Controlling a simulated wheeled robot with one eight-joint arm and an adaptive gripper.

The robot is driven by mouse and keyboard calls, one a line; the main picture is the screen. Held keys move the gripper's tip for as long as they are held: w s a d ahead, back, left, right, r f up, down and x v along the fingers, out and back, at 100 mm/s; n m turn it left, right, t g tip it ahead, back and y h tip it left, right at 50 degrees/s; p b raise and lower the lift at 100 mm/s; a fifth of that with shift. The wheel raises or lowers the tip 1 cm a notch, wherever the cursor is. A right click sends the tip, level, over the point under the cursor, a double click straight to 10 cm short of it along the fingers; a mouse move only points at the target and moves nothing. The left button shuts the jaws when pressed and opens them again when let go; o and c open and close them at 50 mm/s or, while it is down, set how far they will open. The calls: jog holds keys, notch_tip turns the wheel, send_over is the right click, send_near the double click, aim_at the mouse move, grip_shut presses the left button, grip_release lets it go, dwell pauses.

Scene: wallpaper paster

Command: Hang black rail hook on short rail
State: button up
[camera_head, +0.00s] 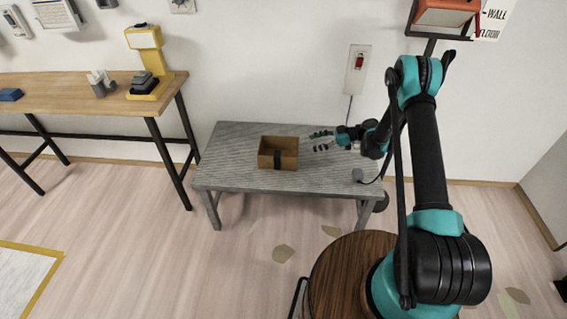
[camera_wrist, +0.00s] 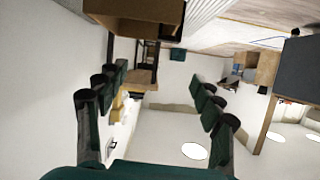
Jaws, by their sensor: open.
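A brown open box (camera_head: 264,161) stands on the grey table. A black piece (camera_head: 277,159) lies against its front side; it may be the black rail hook, but its shape is too small to tell. The box also shows at the top of the wrist view (camera_wrist: 112,18). My gripper (camera_head: 322,140) is to the right of the box, apart from it, fingers pointing left towards it. In the wrist view my gripper (camera_wrist: 160,84) has its fingers spread with nothing between them. I cannot make out the short rail with certainty in either view.
The grey ridged table (camera_head: 235,180) has bare top left of the box. A wall switch plate (camera_head: 357,70) with a red switch is behind my arm, its cable running down. A wooden workbench (camera_head: 60,95) with a yellow machine (camera_head: 146,40) stands at left. Open floor lies in front.

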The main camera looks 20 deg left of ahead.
aim_at(280, 154)
jog(key=shift+n+y, duration=0.4)
jog(key=shift+n, duration=0.2)
jog(key=shift+s+d+f+x, duration=0.15)
jog(key=shift+s+f+x, duration=0.2)
jog(key=shift+x, duration=2.65)
jog(key=shift+s+d+f+x, duration=0.2)
jog(key=shift+s+f+x, duration=0.1)
jog(key=shift+x, duration=2.75)
jog(key=shift+s+d+f+x, duration=0.15)
jog(key=shift+s+f+x, duration=0.15)
jog(key=shift+x, duration=2.7)
jog(key=c, duration=1)
